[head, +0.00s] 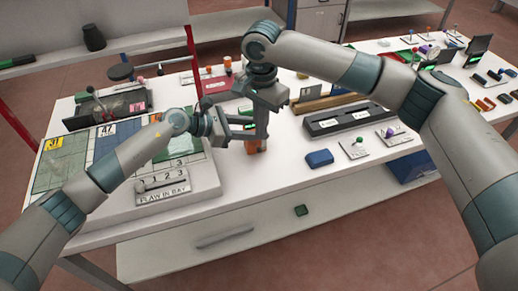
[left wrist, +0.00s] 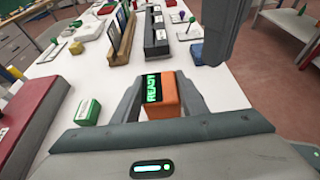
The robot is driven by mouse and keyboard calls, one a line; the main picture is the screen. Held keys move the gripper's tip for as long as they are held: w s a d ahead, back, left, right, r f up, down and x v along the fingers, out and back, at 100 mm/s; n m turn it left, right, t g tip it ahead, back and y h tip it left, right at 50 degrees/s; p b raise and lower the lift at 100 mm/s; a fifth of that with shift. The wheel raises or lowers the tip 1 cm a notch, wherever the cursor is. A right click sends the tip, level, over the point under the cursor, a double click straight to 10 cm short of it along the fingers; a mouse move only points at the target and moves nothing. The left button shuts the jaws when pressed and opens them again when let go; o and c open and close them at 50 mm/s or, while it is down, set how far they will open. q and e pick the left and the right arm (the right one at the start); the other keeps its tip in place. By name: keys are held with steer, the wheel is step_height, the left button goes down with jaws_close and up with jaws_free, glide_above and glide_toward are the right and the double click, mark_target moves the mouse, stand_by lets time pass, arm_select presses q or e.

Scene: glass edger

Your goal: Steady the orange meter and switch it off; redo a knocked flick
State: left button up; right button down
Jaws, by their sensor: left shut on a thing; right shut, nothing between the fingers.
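The orange meter (head: 253,147) stands on the white table near its front edge, mostly hidden in the head view by my grippers. In the left wrist view the meter (left wrist: 164,102) sits between my left fingers, with a dark screen showing green "READY" letters. My left gripper (head: 247,128) is shut on it from the left. My right gripper (head: 262,134) is shut and empty, pointing down just above and beside the meter. In the left wrist view it is the grey shape (left wrist: 213,60) at upper right. I cannot tell whether it touches the meter. The switch is not clearly visible.
A blue block (head: 319,158) and a long dark tray (head: 349,118) lie right of the meter. A white board marked "FLAW IN BAY" (head: 163,195) is at the left. A small green-and-white box (left wrist: 87,111) and a red case (left wrist: 37,115) are beside my left gripper.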

stand_by(0.4)
arm_select(q)
steer(key=o, duration=1.3)
steer(key=shift+a, duration=0.1)
steer(key=v, duration=1.2)
